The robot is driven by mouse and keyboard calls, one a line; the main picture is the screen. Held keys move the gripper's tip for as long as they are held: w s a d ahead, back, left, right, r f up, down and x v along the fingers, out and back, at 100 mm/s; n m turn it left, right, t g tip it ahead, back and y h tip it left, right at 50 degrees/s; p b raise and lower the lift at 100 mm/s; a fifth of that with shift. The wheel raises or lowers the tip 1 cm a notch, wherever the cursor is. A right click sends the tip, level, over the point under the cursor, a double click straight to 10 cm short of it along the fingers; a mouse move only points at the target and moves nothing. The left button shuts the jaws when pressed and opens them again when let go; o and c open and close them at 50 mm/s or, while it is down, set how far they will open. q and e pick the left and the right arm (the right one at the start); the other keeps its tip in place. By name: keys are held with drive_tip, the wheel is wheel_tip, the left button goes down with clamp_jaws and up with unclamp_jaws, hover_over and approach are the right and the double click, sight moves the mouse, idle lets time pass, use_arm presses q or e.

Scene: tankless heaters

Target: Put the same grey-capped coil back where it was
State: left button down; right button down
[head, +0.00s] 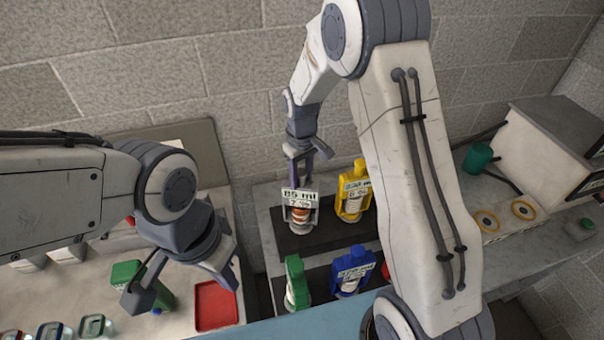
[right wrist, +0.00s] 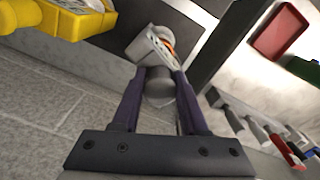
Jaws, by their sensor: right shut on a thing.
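The grey-capped coil (head: 301,214), with an orange band and a tag reading "85 ml", is at the back left of the black-topped stand (head: 330,238). My right gripper (head: 299,168) is shut on its grey cap from above. In the right wrist view the grey cap (right wrist: 159,88) sits between the two purple fingers, with the coil body (right wrist: 157,46) beyond. I cannot tell whether its base touches the black surface. My left gripper (head: 182,288) is open and empty over the left counter, near a green object (head: 126,274).
A yellow container (head: 353,190) stands just right of the coil. Green (head: 296,284) and blue (head: 353,271) ones stand in front. A red tray (head: 216,305) lies on the left counter. Several jars line its front edge. A white machine (head: 548,150) is at the right.

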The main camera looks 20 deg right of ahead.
drive_tip(key=shift+f, duration=0.15)
drive_tip(key=shift+c, duration=2.2)
unclamp_jaws()
